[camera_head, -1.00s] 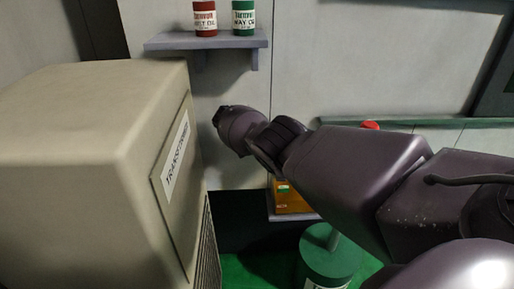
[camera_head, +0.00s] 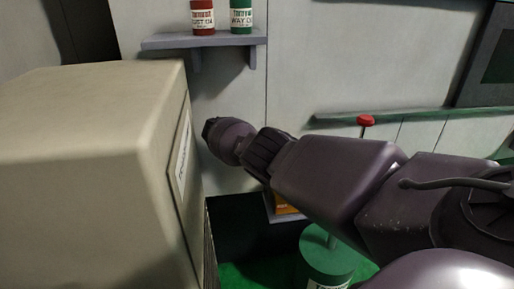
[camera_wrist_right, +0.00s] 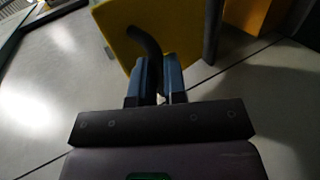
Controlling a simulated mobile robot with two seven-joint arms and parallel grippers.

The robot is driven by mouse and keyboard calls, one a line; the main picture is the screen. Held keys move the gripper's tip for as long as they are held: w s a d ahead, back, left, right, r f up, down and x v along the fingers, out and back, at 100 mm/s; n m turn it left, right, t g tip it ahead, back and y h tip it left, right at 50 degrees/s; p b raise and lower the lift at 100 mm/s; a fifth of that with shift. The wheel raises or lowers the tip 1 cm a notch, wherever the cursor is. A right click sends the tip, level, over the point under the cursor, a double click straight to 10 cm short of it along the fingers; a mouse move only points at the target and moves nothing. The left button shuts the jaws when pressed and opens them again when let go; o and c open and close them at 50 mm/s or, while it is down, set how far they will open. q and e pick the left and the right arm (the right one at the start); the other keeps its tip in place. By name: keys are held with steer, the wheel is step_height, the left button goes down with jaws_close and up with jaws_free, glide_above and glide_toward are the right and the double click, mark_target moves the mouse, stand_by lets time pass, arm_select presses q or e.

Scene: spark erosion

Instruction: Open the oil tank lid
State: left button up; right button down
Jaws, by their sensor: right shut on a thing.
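In the right wrist view a yellow panel (camera_wrist_right: 118,32) with a dark curved handle (camera_wrist_right: 146,42) lies just beyond my right gripper (camera_wrist_right: 160,62). The blue fingers are shut on the handle, whose lower end goes between them. I cannot tell for certain whether the panel is the oil tank lid. In the head view my right arm reaches in from the right across the middle, and its gripper is hidden. A small orange part (camera_head: 284,208) shows below that arm, mostly covered. My left gripper is in neither view.
A large beige cabinet (camera_head: 85,150) fills the left, close to my right wrist. A wall shelf (camera_head: 205,41) holds a red can (camera_head: 203,17) and a green can (camera_head: 242,17). A green drum (camera_head: 328,262) stands below my arm. A red knob (camera_head: 365,120) shows behind it.

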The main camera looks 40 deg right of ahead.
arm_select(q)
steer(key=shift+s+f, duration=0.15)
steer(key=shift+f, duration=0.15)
arm_select(e)
steer(key=shift+s+a+f, duration=0.15)
steer(key=shift+f, duration=0.35)
steer(key=shift+s+a+f, duration=0.1)
steer(key=shift+a+f, duration=0.05)
steer(key=shift+f, duration=0.3)
steer(key=c, duration=1.2)
jaws_free()
steer(key=shift+w+f, duration=0.1)
steer(key=shift+w, duration=0.1)
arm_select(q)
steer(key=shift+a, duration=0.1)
arm_select(e)
steer(key=shift+o, duration=0.2)
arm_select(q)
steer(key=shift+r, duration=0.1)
arm_select(e)
steer(key=shift+r, duration=0.35)
